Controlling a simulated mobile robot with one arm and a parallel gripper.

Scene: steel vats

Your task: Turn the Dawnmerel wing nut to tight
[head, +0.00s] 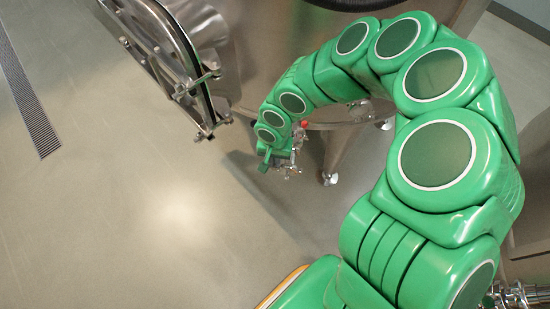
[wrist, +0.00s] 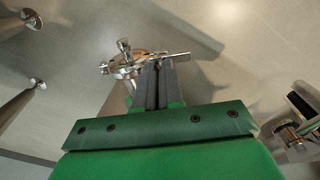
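In the wrist view, the two dark fingers of my gripper (wrist: 161,64) are close together with a narrow gap between them. Their tips are at a shiny metal clamp (wrist: 128,66), and a small metal bar (wrist: 180,56) sticks out to the right of them. The tips cover part of the fitting, so I cannot make out the wing nut or whether it is between the fingers. In the head view, my gripper (head: 272,160) is low beside the steel fitting (head: 293,163) under the vat. No name label is readable.
The steel vat (head: 262,35) stands above the fitting on legs (head: 330,172). A round hatch door (head: 160,55) hangs at the left of it. A red knob (head: 304,124) is just above my gripper. Another steel fitting (wrist: 298,130) is at the right of the wrist view.

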